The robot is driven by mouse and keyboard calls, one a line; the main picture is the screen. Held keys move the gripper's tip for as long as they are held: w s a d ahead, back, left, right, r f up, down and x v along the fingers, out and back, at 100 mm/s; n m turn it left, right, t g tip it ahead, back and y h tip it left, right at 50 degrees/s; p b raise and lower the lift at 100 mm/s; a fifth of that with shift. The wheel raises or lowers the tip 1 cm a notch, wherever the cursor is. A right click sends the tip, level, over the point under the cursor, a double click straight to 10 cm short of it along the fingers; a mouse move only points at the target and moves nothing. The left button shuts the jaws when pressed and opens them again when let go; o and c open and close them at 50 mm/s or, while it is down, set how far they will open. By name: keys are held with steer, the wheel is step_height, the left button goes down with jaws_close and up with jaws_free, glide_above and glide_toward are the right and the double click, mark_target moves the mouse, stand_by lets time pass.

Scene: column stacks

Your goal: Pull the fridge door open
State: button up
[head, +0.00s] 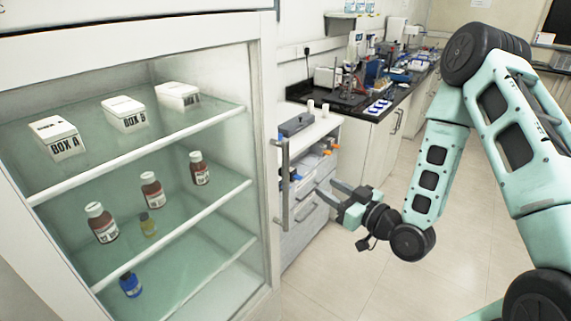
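The fridge (140,49) fills the left of the head view, with a white frame and a clear glass front. Its door (262,120) looks shut, with its right edge along the white frame. A grey vertical bar handle (285,185) stands out from the door's right side. My gripper (325,187) is open, with its two fingers pointing left toward the handle. The fingertips look a little to the right of the handle, apart from it, and nothing is between them.
Inside the fridge are white boxes (127,114) on the top shelf and several bottles (152,190) below. A white drawer cabinet (312,200) stands just behind the handle and gripper. A cluttered lab bench (375,110) runs behind. The tiled floor (345,285) in front is clear.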

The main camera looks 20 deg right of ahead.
mark_target(288, 165)
steer(key=w+b, duration=0.1)
steer(key=b, duration=0.3)
steer(key=w+a+b, duration=0.1)
steer(key=b, duration=0.3)
steer(key=shift+f+b, duration=0.3)
steer(key=shift+b, duration=0.1)
steer(key=p+x, duration=0.1)
steer(key=x, duration=0.4)
steer(key=p+x, duration=0.1)
steer(key=x, duration=0.4)
steer(key=p+x, duration=0.1)
steer(key=x, duration=0.3)
steer(key=shift+w+a+r, duration=0.2)
steer(key=shift+w+r, duration=0.05)
steer(key=shift+w, duration=0.1)
jaws_close()
